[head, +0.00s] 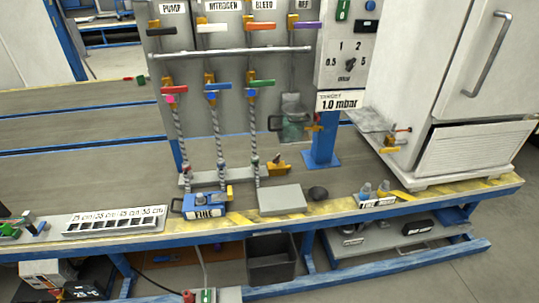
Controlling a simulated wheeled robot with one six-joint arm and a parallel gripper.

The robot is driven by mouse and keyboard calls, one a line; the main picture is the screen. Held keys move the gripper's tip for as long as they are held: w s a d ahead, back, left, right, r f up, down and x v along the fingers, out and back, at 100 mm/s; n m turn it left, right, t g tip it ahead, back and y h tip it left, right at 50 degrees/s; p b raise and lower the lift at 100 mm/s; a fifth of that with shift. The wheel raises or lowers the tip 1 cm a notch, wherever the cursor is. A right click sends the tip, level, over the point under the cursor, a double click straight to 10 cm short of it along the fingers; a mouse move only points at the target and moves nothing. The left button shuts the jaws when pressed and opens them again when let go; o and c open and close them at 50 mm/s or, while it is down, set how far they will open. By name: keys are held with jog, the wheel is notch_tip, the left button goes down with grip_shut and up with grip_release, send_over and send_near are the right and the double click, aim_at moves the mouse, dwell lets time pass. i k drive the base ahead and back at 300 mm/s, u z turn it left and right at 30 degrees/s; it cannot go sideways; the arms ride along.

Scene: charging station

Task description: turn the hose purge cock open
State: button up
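I cannot tell which fitting is the hose purge cock. Three braided hoses hang at the panel, each with a brass valve and lever on top: a red lever (175,90), a blue lever (217,86) and a green lever (262,84). The red and green levers lie roughly sideways, as does the blue one. Above, on the manifold, are a black lever (162,55), a white lever (212,27), an orange lever (261,26) and a purple lever (306,25). A small brass fitting (278,166) stands near the hose feet. My gripper is not in view.
A blue device (203,205), a grey block (282,199) and a labelled rack (115,219) stand along the bench's front. A white cabinet (455,70) stands at right. The left bench is largely clear.

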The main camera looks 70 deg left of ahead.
aim_at(276, 160)
jog(key=u, duration=0.55)
jog(key=i, duration=0.7)
jog(key=u, duration=1.2)
jog(key=i, duration=0.4)
jog(key=u, duration=0.45)
